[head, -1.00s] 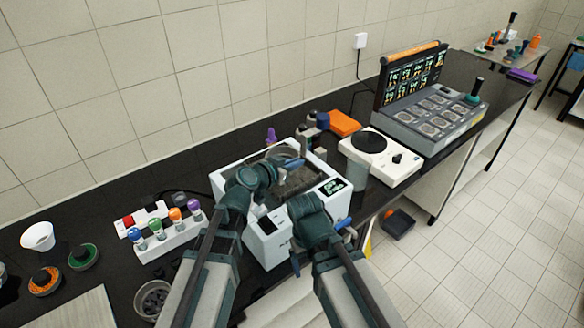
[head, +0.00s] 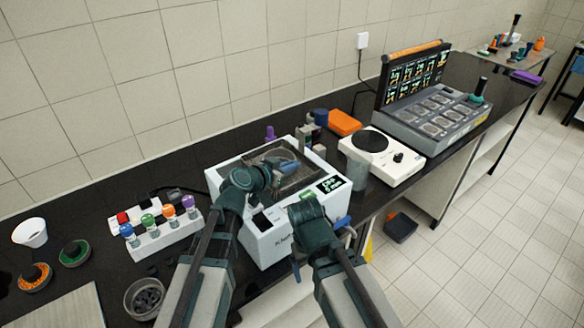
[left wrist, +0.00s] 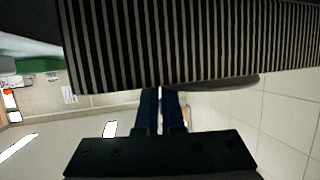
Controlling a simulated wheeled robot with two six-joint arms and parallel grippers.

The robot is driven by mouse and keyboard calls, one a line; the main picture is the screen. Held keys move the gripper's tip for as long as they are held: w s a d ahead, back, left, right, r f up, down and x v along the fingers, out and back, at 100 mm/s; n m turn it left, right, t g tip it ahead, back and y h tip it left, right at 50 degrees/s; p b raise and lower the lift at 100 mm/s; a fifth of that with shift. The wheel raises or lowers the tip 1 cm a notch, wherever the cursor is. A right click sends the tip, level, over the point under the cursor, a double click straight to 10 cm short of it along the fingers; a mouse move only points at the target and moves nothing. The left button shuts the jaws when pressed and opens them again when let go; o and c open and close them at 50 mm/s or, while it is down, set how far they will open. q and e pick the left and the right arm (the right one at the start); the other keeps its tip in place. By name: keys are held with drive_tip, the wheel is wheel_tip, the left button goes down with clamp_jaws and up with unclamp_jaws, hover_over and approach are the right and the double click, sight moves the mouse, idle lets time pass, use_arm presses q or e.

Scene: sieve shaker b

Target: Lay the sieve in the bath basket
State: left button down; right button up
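The bath is a white box (head: 270,238) with a dark open well on top. The bath basket (head: 297,186) is the dark lining in that well. My left gripper (head: 288,166) is over the well, with its blue fingers close together on the sieve (head: 277,153), a round grey piece low at the basket, mostly hidden. I cannot tell whether it touches the basket floor. In the left wrist view, the fingers (left wrist: 160,108) meet a dark, striped surface that fills the top. My right gripper (head: 343,223) is by the bath's front right; its opening is unclear.
A rack of coloured-capped bottles (head: 165,232) stands left of the bath. A white hotplate (head: 383,157) and clear beaker (head: 354,165) stand to the right, with an orange box (head: 344,123) behind. A round dish (head: 145,298) is at the front left.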

use_arm(q)
drive_tip(key=shift+f, duration=0.15)
drive_tip(key=c, duration=1)
unclamp_jaws()
drive_tip(key=shift+c, duration=0.2)
drive_tip(key=shift+r, duration=0.2)
drive_tip(key=p+v, duration=0.2)
drive_tip(key=v, duration=0.5)
drive_tip(key=shift+s+a+r+p, duration=0.15)
drive_tip(key=shift+s+p, duration=0.1)
drive_tip(key=shift+p, duration=0.15)
